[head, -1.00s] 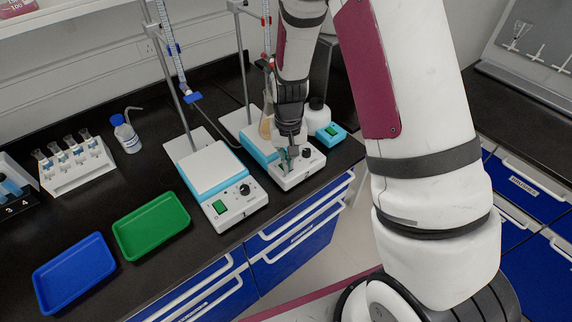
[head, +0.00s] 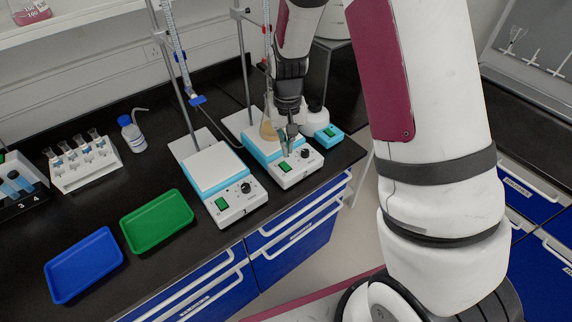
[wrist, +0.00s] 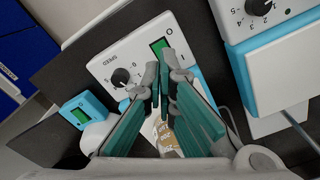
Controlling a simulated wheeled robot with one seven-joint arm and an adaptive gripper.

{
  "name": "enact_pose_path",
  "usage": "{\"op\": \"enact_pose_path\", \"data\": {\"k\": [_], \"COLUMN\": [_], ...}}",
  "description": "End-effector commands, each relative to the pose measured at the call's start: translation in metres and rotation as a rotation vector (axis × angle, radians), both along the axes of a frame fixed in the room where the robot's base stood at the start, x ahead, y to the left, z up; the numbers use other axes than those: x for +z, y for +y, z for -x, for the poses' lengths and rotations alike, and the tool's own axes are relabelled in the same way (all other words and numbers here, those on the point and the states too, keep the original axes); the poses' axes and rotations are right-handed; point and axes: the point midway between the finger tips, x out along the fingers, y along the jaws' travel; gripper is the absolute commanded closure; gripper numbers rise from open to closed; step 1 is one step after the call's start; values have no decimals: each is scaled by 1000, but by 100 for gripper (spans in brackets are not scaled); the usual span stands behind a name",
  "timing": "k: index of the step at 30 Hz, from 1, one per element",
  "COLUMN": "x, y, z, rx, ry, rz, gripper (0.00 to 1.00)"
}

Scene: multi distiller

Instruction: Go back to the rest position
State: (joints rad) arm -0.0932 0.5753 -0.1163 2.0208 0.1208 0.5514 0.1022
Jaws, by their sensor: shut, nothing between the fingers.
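My gripper (head: 288,150) is shut and empty. In the head view it points down just above the front panel of the right hotplate (head: 304,168). In the wrist view the shut fingertips (wrist: 160,78) lie just beside the green switch (wrist: 159,46), with the speed knob (wrist: 121,77) to the left. The green switch also shows in the head view (head: 285,167). A flask with tan liquid (head: 267,132) stands on the right hotplate, partly hidden behind my gripper. In the wrist view it shows only partly between the fingers (wrist: 190,138).
The left hotplate (head: 236,203) stands beside the right one. Burette stands (head: 168,70) rise behind both. A small blue device (head: 328,132) and a white bottle are close on the right. Green (head: 157,222) and blue trays (head: 84,265), a wash bottle (head: 131,134) and a tube rack (head: 84,164) are left.

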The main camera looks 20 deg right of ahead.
Motion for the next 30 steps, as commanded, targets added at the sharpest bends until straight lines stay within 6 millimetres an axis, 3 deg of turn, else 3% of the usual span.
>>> {"op": "enact_pose_path", "data": {"k": [17,20,25,30], "x": [5,22,81,142], "y": [0,1,4,5], "z": [0,2,17,43], "rx": [1,6,31,61], "ry": [-4,-23,-87,-158], "rz": [-1,-6,-22,-32], "gripper": [100,100,100,100]}}
